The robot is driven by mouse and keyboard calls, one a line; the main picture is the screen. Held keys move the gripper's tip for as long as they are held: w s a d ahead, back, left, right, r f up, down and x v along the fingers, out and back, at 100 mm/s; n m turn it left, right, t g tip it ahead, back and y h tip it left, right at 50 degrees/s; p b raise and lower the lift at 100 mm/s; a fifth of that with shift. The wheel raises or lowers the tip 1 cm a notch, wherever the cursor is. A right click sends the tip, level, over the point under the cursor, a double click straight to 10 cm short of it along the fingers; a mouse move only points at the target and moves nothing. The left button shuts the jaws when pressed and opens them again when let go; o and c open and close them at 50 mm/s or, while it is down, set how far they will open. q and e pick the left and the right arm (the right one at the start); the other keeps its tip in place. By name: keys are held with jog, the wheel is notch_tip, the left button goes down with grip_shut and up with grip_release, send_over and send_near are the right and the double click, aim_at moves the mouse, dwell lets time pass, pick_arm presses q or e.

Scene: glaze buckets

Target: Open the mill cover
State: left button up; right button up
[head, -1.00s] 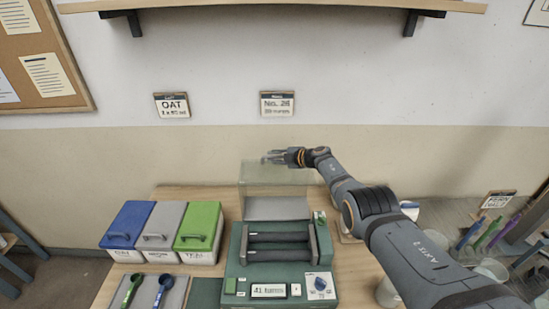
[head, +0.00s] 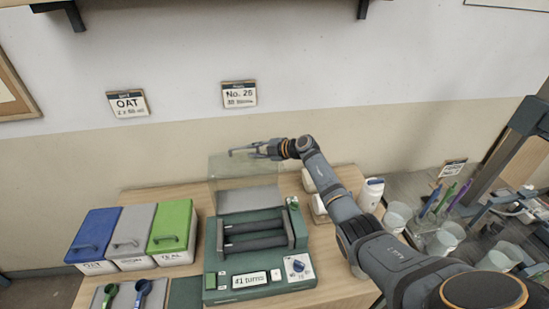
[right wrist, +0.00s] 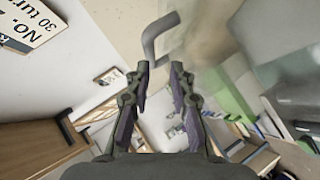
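The green mill (head: 257,269) stands on the table, its two dark rollers (head: 253,235) exposed. Its clear cover (head: 228,177) stands raised at the back of the mill. A grey bent handle (head: 238,152) shows at the cover's top edge, and also in the right wrist view (right wrist: 153,45). My right gripper (head: 260,150) is at the cover's top, just right of the handle. In the right wrist view its two fingers (right wrist: 159,85) are apart with nothing between them, and the handle lies beyond the fingertips. My left gripper is out of view.
Lidded blue, grey and green bins (head: 172,225) stand left of the mill. Two scoops (head: 143,291) lie in front of them. White containers (head: 370,193) and clear cups (head: 446,236) stand to the right, near my right arm. Wall cards (head: 239,94) hang behind.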

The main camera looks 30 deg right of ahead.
jog(key=s+d, duration=0.1)
jog(key=s, duration=0.1)
jog(key=s+d, duration=0.3)
jog(key=s, duration=0.2)
jog(key=shift+d, duration=0.35)
